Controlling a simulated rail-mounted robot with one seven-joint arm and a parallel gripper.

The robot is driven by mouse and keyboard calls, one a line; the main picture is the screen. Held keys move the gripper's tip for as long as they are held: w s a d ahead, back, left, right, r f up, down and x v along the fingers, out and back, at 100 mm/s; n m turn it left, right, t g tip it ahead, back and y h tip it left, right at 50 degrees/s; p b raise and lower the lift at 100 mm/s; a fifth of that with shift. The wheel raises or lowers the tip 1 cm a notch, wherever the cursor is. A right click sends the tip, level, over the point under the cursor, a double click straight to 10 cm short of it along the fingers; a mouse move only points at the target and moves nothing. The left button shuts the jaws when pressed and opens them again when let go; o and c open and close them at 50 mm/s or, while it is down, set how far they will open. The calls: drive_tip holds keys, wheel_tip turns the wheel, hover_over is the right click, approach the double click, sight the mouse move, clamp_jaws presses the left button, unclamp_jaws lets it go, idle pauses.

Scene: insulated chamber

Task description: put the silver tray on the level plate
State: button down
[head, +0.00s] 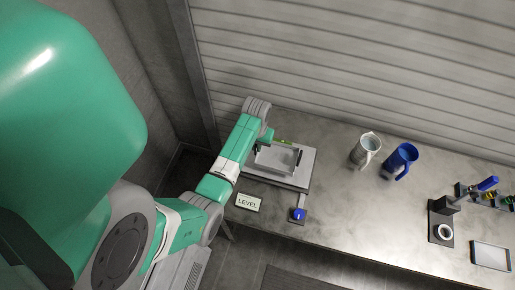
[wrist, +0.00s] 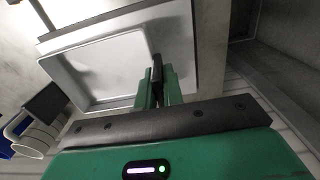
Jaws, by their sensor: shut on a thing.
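The silver tray (head: 277,158) is a shallow rectangular pan with dark handles at its ends. It is over the level plate (head: 291,183), a pale flat platform on the counter beside the "LEVEL" sign (head: 248,203). I cannot tell whether the tray touches the plate or hangs slightly above it. My gripper (head: 268,140) is at the tray's left end in the head view. In the wrist view my gripper (wrist: 158,80) is shut on the near end of the silver tray (wrist: 100,68), whose inside looks empty. The grip itself is partly hidden.
A blue knob (head: 298,214) sticks out in front of the plate. A grey pitcher (head: 366,151) and a blue pitcher (head: 401,160) stand to the right. A dark stand with a white ring (head: 443,233) and a flat tablet (head: 491,255) lie farther right. The middle counter is clear.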

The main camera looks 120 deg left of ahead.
drive_tip(key=shift+s+a+f, duration=0.1)
drive_tip(key=shift+a+f, duration=0.1)
drive_tip(key=shift+f, duration=0.7)
drive_tip(key=shift+a+f, duration=0.2)
drive_tip(key=shift+f, duration=0.65)
drive_tip(key=shift+f, duration=0.1)
drive_tip(key=c, duration=1.5)
unclamp_jaws()
wheel_tip(320, 180, up, 12)
drive_tip(key=shift+r+p, duration=0.1)
drive_tip(key=shift+p, duration=0.3)
